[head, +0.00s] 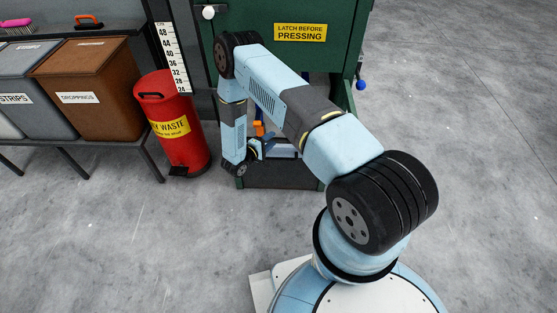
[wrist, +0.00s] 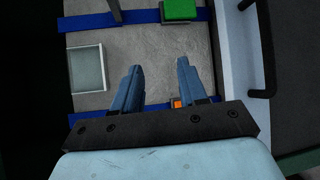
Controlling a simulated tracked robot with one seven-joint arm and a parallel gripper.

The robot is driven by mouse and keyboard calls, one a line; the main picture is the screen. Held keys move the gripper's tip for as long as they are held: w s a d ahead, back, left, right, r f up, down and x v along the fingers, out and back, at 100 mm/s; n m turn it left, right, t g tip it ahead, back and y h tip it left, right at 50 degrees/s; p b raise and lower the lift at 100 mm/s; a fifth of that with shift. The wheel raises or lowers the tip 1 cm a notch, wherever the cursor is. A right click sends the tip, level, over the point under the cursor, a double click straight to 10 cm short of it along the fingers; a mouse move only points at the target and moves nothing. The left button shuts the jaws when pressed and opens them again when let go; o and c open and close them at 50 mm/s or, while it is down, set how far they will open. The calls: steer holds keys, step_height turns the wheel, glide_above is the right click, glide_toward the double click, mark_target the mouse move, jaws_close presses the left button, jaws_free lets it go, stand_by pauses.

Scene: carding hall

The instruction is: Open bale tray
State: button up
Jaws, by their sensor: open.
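My gripper (wrist: 159,65) is open in the wrist view, with its two blue fingers apart and nothing between them. Beyond the fingers is a grey surface (wrist: 150,50) crossed by blue strips. A pale wall (wrist: 230,55) with a dark bar handle (wrist: 268,50) stands to the right of the fingers, apart from them; it may be the bale tray, but I cannot tell for sure. In the head view, my arm reaches down in front of the green machine (head: 315,60), above a dark low box (head: 285,176) at its foot. My arm partly hides that area.
A green block (wrist: 180,10), a pale square frame (wrist: 88,68) and a small orange piece (wrist: 177,102) show near the fingers. A red waste bin (head: 190,115) stands left of the machine, beside a bench with a brown bin (head: 85,95). The floor at right is clear.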

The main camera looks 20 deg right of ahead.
mark_target(281, 159)
steer(key=s+a+f+n+t+y, duration=0.15)
steer(key=s+f, duration=0.25)
steer(key=f, duration=0.4)
steer(key=s+a+f+n+t+y, duration=0.1)
steer(key=s+a+f+t+y, duration=0.1)
steer(key=s+f, duration=0.35)
steer(key=shift+m+g+h, duration=0.25)
steer(key=x, duration=1)
steer(key=a+f+x, duration=0.1)
steer(key=x, duration=0.4)
steer(key=shift+w+d+f, duration=0.15)
steer(key=shift+w+d, duration=0.1)
steer(key=shift+w, duration=0.25)
steer(key=shift+c, duration=0.3)
jaws_close()
